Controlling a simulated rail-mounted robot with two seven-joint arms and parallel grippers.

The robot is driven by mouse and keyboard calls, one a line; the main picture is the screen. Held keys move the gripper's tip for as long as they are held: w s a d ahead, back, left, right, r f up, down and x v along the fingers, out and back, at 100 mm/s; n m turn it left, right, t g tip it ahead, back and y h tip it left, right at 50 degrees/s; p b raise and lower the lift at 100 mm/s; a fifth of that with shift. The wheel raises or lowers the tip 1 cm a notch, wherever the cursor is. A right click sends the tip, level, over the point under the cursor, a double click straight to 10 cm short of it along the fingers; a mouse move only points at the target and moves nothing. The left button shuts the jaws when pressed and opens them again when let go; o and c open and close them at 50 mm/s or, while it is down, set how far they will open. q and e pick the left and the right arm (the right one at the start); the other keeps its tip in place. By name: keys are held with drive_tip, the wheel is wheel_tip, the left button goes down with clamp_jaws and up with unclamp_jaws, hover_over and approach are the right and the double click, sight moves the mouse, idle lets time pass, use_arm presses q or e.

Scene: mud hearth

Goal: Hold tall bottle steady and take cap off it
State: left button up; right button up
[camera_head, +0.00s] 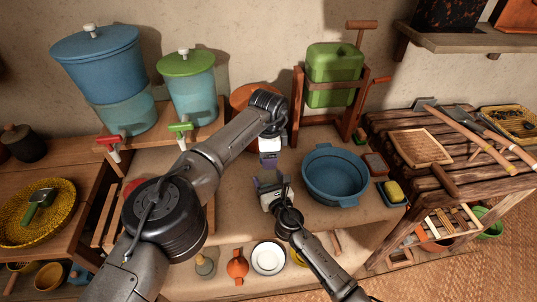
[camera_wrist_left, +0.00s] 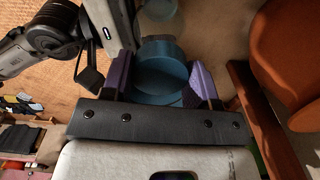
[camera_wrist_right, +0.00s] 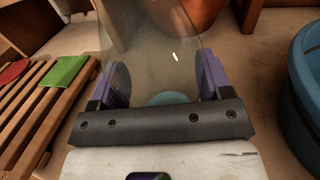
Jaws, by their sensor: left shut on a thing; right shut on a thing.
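The tall bottle (camera_wrist_right: 165,45) is clear and see-through. In the right wrist view it stands between the purple fingers of my right gripper (camera_wrist_right: 165,85), which is shut on it. The cap (camera_wrist_left: 160,75) is a blue disc-like piece. In the left wrist view it sits between the purple fingers of my left gripper (camera_wrist_left: 162,85), which is shut on it. In the head view my left gripper (camera_head: 268,160) is just behind my right gripper (camera_head: 270,182). There the bottle and cap are mostly hidden. I cannot tell whether the cap still touches the bottle.
A blue basin (camera_head: 336,175) stands close to the right of the grippers. A wooden slatted rack (camera_wrist_right: 45,105) is on the other side. An orange-brown pot (camera_wrist_left: 290,65) is close behind.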

use_arm(q)
drive_tip(key=shift+r, duration=0.25)
drive_tip(key=shift+r, duration=0.85)
drive_tip(key=shift+r, duration=0.1)
drive_tip(key=shift+r, duration=1.95)
use_arm(e)
drive_tip(key=o, duration=1.8)
drive_tip(key=shift+c, duration=0.2)
